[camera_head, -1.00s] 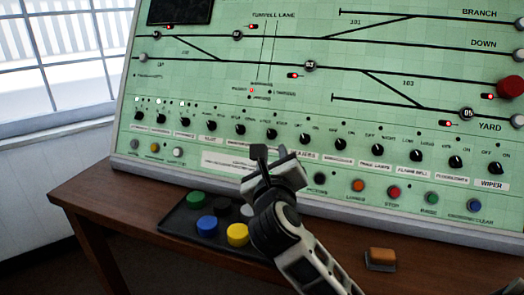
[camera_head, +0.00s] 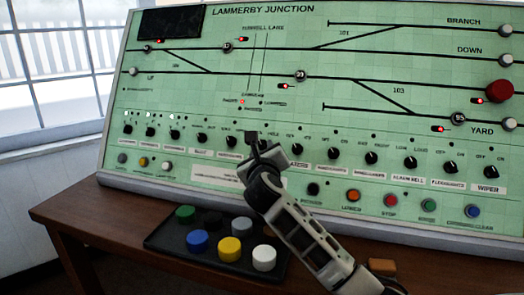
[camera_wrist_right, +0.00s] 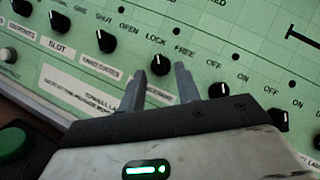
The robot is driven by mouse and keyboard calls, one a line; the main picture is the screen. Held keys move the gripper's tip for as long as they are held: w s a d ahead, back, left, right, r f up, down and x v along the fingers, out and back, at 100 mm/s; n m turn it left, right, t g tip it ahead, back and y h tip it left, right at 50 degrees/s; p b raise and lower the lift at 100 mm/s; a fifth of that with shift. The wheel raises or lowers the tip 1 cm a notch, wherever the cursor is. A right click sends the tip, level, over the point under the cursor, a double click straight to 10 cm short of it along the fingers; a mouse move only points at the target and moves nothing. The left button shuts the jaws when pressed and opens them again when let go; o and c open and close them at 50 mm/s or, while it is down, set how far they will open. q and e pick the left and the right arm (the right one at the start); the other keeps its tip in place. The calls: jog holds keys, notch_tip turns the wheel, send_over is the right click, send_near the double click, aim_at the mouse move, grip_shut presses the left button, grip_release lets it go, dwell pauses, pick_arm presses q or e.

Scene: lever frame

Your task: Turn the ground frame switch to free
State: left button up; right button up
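The ground frame switch (camera_wrist_right: 159,64) is a round black knob between the printed words LOCK and FREE in the right wrist view. Its label below is partly covered by a finger, and I cannot tell clearly which way it points. My right gripper (camera_wrist_right: 161,78) is open, its two grey fingers apart, with the knob just beyond and between the tips. I cannot tell if they touch it. In the head view the right gripper (camera_head: 252,138) is at the knob row and hides this switch. My left gripper is not in view.
Similar black knobs stand close on both sides, such as the one beside OPEN (camera_wrist_right: 106,41) and another (camera_wrist_right: 219,90). The green panel (camera_head: 190,100) stands on a wooden desk (camera_head: 90,215). A black tray (camera_head: 165,243) with several coloured buttons and an orange-brown block (camera_head: 382,266) lie in front.

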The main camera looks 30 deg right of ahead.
aim_at(262, 145)
jog(key=shift+x, duration=1.05)
grip_shut()
